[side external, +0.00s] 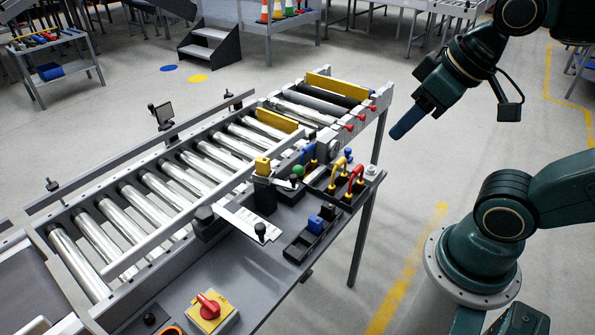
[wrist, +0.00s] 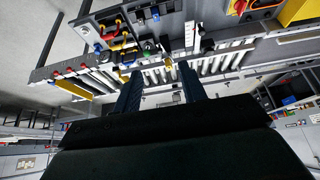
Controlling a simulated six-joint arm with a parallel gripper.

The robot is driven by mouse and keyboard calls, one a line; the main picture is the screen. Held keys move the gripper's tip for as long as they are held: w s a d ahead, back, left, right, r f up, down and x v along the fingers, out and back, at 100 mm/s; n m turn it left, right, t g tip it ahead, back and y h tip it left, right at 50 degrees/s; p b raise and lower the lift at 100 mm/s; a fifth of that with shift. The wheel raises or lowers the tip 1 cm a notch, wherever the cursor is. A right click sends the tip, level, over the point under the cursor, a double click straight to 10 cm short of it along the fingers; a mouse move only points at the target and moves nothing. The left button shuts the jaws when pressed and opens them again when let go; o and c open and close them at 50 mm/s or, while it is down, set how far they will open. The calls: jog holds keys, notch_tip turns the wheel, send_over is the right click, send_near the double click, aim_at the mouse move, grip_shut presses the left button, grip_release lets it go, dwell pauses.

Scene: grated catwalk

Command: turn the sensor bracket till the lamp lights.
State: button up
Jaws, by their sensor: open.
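What looks like the sensor bracket is a black upright with a yellow block on top (side external: 263,165), at the near rail of the roller conveyor. A pale flat plate (side external: 240,220) with a black knob lies beside it. The yellow block also shows in the wrist view (wrist: 168,62), between the fingers. A green dome (side external: 297,170) stands just right of the block; I cannot tell if it is the lamp or if it is lit. My gripper (side external: 408,122) hangs in the air to the right of the conveyor, well apart from the bracket. In the wrist view its two fingers (wrist: 158,82) are spread and empty.
Yellow and red handled tools stand in a black holder (side external: 340,190) on the near shelf. A red switch on a yellow box (side external: 209,308) is at the front. A small reflector (side external: 162,112) stands on the far rail.

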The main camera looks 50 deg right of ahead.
jog(key=m+g, duration=0.6)
send_over(293, 175)
notch_tip(293, 175, down, 11)
jog(key=shift+s+f, duration=0.1)
jog(key=shift+f, duration=0.05)
jog(key=shift+f, duration=0.15)
notch_tip(293, 175, down, 14)
jog(key=shift+r, duration=0.25)
dwell(0.3)
grip_shut()
